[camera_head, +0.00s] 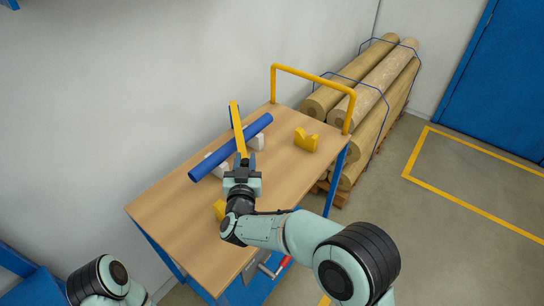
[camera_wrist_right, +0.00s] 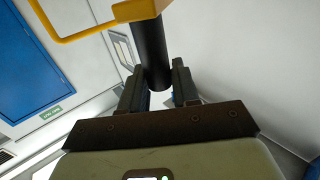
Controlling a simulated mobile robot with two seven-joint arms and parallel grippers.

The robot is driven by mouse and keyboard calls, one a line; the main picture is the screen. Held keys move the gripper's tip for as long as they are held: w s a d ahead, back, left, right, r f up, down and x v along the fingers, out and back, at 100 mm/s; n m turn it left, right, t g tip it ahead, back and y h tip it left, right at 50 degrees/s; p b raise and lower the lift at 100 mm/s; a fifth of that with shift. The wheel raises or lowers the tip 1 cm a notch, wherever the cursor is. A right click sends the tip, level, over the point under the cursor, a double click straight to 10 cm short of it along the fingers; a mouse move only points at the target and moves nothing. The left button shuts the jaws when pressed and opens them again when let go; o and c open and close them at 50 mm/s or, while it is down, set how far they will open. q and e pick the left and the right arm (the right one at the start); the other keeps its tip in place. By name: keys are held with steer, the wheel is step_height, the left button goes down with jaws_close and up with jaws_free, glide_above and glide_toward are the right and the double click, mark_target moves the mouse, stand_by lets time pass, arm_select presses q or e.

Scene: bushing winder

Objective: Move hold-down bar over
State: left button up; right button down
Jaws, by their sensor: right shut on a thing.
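The hold-down bar (camera_head: 239,132) is a long yellow bar that crosses above the blue tube (camera_head: 230,148) in the head view. My right gripper (camera_head: 242,168) is at the bar's near end. In the right wrist view, the gripper (camera_wrist_right: 157,88) is shut on a dark round handle (camera_wrist_right: 151,55) attached to the yellow bar (camera_wrist_right: 136,10). Whether the bar touches the tube cannot be told. The tube rests on white supports (camera_head: 256,141). My left arm shows at the lower left; its gripper is out of view.
The wooden-topped cart (camera_head: 175,212) carries a yellow V-shaped block (camera_head: 306,141) at right and another yellow piece (camera_head: 219,208) near my right wrist. A yellow push handle (camera_head: 313,78) rises at its far end. Bound logs (camera_head: 365,85) lie beyond. The top's right side is mostly clear.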

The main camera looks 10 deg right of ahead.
arm_select(q)
steer(key=w+r+p, duration=0.5)
steer(key=r+p, duration=0.1)
steer(key=r, duration=0.2)
steer(key=shift+w+t, duration=0.25)
steer(key=shift+t, duration=0.05)
arm_select(e)
steer(key=w+a+m+h, duration=0.1)
steer(key=a+h, duration=0.1)
steer(key=a, duration=1.3)
steer(key=shift+w+a+r+m, duration=0.15)
steer(key=shift+w+a+m, duration=0.15)
steer(key=shift+w, duration=0.1)
steer(key=c, duration=1.1)
jaws_free()
steer(key=shift+c, duration=0.2)
arm_select(q)
steer(key=shift+w, duration=0.1)
arm_select(e)
steer(key=shift+o, duration=0.9)
steer(key=shift+w, duration=0.1)
arm_select(q)
steer(key=shift+f, duration=0.1)
